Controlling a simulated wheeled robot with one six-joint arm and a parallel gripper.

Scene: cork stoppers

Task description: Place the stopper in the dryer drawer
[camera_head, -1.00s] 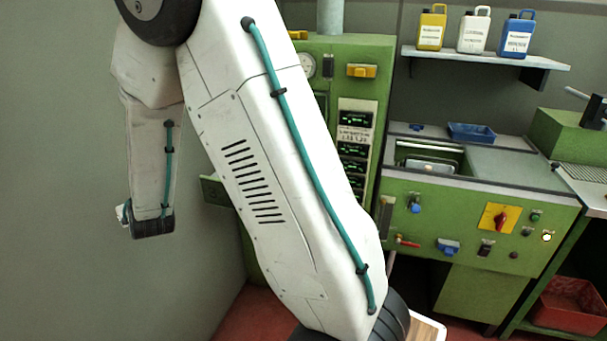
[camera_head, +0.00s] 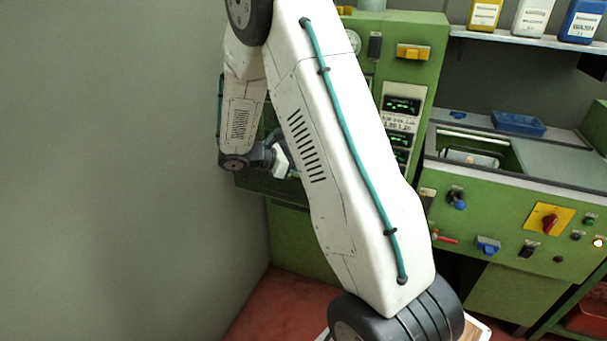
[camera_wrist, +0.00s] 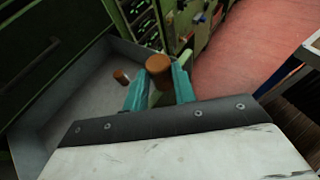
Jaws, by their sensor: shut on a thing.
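My gripper (camera_wrist: 160,86) has teal fingers and is shut on a brown cork stopper (camera_wrist: 158,66), which stands up between the fingertips in the wrist view. The dryer drawer (camera_wrist: 72,102) is an open grey tray below and left of the held stopper. A second, smaller-looking brown stopper (camera_wrist: 121,76) shows over the drawer's floor, left of the held one. Whether the held stopper is fully inside the drawer's walls cannot be told. In the head view the green drawer front (camera_head: 268,186) is partly covered by my arm, and my fingers are hidden.
The green dryer cabinet (camera_head: 432,50) stands behind my arm. To its right is a green machine with a basin and a red-yellow switch (camera_head: 549,219). A shelf holds several jugs (camera_head: 530,17). Red floor (camera_wrist: 240,60) is open right of my gripper. A grey wall is left.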

